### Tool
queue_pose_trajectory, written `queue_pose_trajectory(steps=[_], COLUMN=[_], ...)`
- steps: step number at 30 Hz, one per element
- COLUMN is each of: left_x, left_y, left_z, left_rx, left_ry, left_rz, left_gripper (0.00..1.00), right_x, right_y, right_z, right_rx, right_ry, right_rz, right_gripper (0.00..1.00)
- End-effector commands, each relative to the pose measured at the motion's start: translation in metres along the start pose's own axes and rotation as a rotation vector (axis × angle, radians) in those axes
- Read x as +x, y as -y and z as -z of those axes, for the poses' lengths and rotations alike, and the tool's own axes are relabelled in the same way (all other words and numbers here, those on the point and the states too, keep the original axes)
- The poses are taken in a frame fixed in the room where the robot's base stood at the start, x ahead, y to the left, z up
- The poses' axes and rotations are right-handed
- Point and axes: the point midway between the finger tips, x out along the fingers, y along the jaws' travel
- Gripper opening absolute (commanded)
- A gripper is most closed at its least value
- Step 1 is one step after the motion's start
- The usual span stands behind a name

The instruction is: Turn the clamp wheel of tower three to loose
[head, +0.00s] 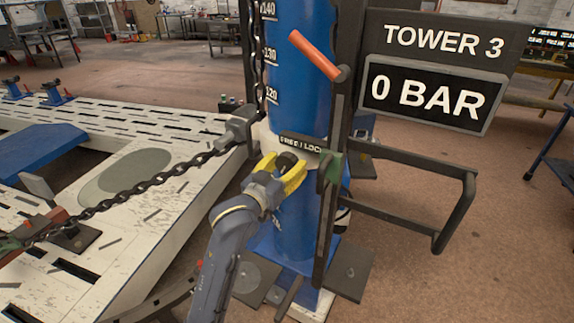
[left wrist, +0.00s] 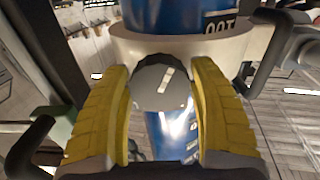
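Tower three is a blue column (head: 297,85) with a white scale and a pale collar around it. The clamp wheel is a dark knob (head: 287,161) on the front of that collar. In the left wrist view the clamp wheel (left wrist: 162,84) shows as a grey, ridged disc with a pale mark on its face. My left gripper (head: 281,171) has yellow fingers, one on each side of the wheel. In the left wrist view the left gripper (left wrist: 163,115) is open, with the wheel between its fingers and a small gap visible on the right. My right gripper is not in view.
A label plate (head: 303,143) sits above the wheel, partly hidden. A sign (head: 445,43) reads TOWER 3, and a display (head: 427,95) reads 0 BAR. A chain (head: 150,183) runs left over the slotted bench (head: 120,125). A black frame handle (head: 455,205) juts right.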

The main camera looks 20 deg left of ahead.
Motion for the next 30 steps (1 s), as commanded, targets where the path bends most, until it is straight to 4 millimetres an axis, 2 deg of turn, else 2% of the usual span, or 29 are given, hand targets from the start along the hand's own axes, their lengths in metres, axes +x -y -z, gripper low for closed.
queue_pose_trajectory(steps=[1,5,14,30], left_x=[0.000,0.000,-0.003,-0.066], left_y=[0.000,0.000,0.000,0.000], left_z=[0.000,0.000,0.000,-0.001], left_rx=[0.000,0.001,0.001,0.002], left_ry=[0.000,0.000,0.000,0.001], left_rz=[0.000,0.000,0.000,0.000], left_gripper=[0.66,0.79,0.79,0.79], right_x=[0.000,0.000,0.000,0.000], right_y=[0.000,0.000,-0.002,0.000], right_z=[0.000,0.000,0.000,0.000], right_rx=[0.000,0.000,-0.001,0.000], right_ry=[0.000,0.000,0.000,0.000], right_rz=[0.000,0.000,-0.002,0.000], right_gripper=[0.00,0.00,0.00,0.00])
